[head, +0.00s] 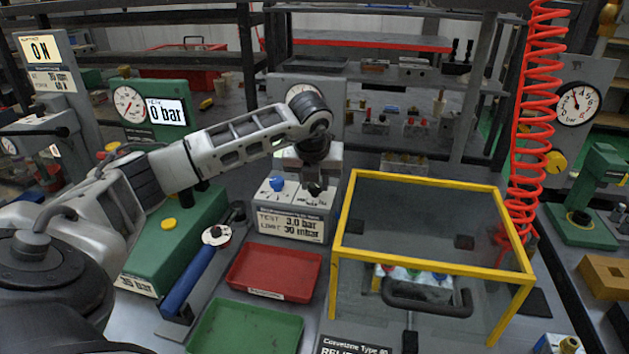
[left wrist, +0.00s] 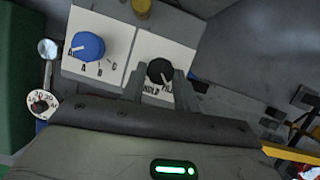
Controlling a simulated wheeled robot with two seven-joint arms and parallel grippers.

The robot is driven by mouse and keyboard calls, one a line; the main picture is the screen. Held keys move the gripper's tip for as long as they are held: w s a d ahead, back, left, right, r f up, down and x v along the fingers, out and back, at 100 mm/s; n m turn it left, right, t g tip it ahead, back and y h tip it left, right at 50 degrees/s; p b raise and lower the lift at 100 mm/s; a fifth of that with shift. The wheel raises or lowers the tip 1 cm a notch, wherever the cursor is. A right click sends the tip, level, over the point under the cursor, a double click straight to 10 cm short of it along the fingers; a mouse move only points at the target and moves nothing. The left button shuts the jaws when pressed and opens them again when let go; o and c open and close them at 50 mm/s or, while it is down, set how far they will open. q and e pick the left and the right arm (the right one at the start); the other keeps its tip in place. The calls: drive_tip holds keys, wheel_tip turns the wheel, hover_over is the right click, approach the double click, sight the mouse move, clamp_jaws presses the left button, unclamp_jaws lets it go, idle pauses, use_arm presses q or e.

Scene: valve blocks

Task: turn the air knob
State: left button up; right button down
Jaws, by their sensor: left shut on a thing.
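A black knob (left wrist: 159,71) with a pale pointer line sits on a white panel of the grey test box (head: 291,222). Lettering beside it looks like HOLD and FILL. My left gripper (left wrist: 158,86) has its two fingers on either side of this knob and is shut on it. In the head view the left gripper (head: 315,188) is over the box's right half and hides most of the knob. A blue knob (left wrist: 88,46) with letter marks is on the panel to the left; it also shows in the head view (head: 277,184). My right gripper is out of view.
A yellow-framed clear guard (head: 344,210) stands right of the box. A red tray (head: 274,272) and a green tray (head: 246,328) lie in front. A green unit (head: 172,235) stands left. A red coiled hose (head: 530,120) hangs at right.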

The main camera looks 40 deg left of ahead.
use_arm(q)
drive_tip(key=o, duration=1)
drive_tip(key=shift+r, duration=0.1)
drive_tip(key=v, duration=1.6)
drive_tip(key=shift+b, duration=0.35)
